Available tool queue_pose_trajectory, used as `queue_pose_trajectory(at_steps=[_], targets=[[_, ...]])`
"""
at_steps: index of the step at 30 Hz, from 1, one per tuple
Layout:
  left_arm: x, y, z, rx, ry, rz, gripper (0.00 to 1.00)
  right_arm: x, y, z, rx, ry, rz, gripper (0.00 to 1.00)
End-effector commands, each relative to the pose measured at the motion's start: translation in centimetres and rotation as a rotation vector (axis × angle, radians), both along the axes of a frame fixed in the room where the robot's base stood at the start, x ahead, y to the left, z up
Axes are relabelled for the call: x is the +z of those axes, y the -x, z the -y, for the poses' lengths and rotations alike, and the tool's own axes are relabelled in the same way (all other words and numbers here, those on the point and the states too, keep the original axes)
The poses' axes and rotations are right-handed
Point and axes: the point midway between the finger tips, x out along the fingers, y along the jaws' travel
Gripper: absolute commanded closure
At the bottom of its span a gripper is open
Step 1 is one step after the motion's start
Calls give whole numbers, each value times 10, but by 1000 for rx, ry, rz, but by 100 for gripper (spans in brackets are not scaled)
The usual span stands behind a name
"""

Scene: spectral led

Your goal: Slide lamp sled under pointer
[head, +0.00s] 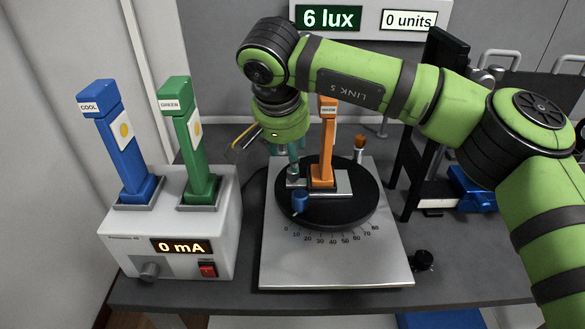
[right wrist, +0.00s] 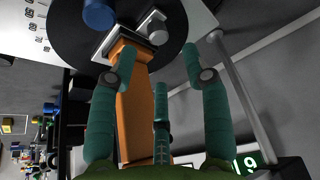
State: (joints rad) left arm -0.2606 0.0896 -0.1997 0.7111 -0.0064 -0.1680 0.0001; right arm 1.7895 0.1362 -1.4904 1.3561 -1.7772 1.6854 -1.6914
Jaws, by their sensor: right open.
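An orange lamp (head: 323,150) stands upright on a light metal plate (head: 342,183), which lies on the round black turntable (head: 340,212). It also shows in the right wrist view (right wrist: 135,110). My right gripper (head: 293,162) points down just left of the lamp, above the knob. In the right wrist view its teal fingers (right wrist: 160,60) are spread, with nothing between them; one finger overlaps the lamp in the picture. I cannot clearly identify the pointer. My left gripper is out of view.
A blue knob (head: 300,202) stands at the turntable's front left, above a degree scale. A grey supply box (head: 180,235) with a blue lamp (head: 118,140) and a green lamp (head: 190,140) stands left, reading 0 mA. Displays read 6 lux (head: 327,18) and 0 units (head: 410,20). A thin post (head: 359,148) stands behind.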

Motion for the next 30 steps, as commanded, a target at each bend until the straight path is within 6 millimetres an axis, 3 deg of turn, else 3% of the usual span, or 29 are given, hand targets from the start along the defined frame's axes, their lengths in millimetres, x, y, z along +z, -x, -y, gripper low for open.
queue_pose_trajectory(at_steps=[12, 23, 24, 27, 30], targets=[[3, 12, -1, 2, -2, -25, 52, -53, -21, 6, -1, -1, -4, 52], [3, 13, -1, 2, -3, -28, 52, -58, -23, 6, 0, -1, -2, 52], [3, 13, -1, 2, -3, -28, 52, -58, -23, 6, 0, -1, -2, 68], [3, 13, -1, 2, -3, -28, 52, -58, -23, 6, -1, -2, -2, 100], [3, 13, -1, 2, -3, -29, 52, -57, -24, 6, -1, -2, 2, 100]])
